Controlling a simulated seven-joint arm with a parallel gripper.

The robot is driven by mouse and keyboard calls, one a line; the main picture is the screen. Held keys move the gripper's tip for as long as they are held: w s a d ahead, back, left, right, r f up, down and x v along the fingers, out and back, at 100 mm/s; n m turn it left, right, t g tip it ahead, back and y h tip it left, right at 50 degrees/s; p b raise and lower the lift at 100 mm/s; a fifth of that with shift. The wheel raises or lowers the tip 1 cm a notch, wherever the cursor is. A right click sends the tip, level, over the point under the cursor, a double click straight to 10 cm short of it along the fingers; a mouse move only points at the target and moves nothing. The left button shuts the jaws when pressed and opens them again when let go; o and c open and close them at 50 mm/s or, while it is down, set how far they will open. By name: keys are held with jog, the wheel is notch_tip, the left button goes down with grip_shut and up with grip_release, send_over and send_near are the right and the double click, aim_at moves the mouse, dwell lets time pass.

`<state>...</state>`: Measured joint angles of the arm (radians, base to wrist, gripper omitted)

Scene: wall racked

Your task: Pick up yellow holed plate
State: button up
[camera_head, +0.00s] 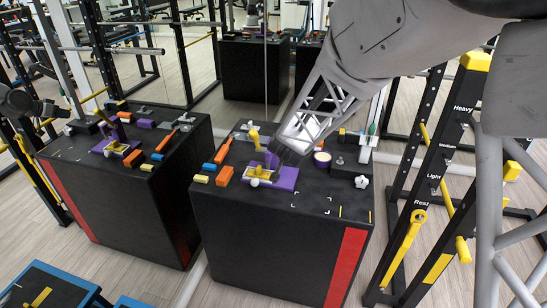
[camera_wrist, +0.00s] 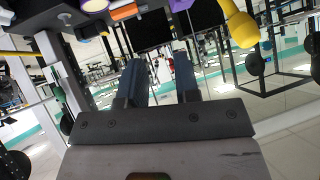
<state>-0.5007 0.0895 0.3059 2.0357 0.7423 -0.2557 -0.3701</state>
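A flat yellow piece (camera_head: 260,173), which looks like the yellow holed plate, lies on a purple base (camera_head: 285,180) on top of the black box; its holes are too small to make out. A pale round piece sits at its front edge. A purple upright stands at its back right. My gripper (camera_wrist: 159,67) shows in the wrist view with its two dark fingers apart and nothing seen between them. In the head view my forearm comes down from the upper right and ends close behind the purple base; the fingertips are hard to make out. The plate is not clearly seen in the wrist view.
A yellow knobbed piece (camera_head: 254,138) stands behind the plate; orange and blue blocks (camera_head: 223,175) lie left. A purple-and-cream roll (camera_head: 322,160) and grey parts lie right. The box's front right top is mostly clear. A black rack (camera_head: 432,175) stands right; mirrors reflect the scene.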

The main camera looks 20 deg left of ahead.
jog(key=w+a+f+t+h, duration=0.1)
jog(key=w+a+f, duration=0.1)
jog(key=a+f, duration=0.5)
jog(key=t+h, duration=0.1)
jog(key=h, duration=0.1)
send_near(258, 167)
jog(key=shift+w+d+f+m, duration=0.2)
jog(key=shift+w+f, duration=0.05)
jog(key=shift+w, duration=0.2)
jog(key=shift+w+d+f+m, duration=0.2)
jog(key=shift+w+f, duration=0.05)
jog(key=shift+w, duration=0.25)
jog(key=shift+a+f, duration=0.3)
jog(key=shift+f, duration=0.15)
jog(key=shift+x, duration=1.25)
jog(key=shift+w, duration=0.1)
jog(key=shift+r+x, duration=0.1)
jog(key=shift+x, duration=1.15)
jog(key=shift+r+x, duration=0.15)
jog(key=shift+x, duration=1.1)
jog(key=shift+w, duration=0.15)
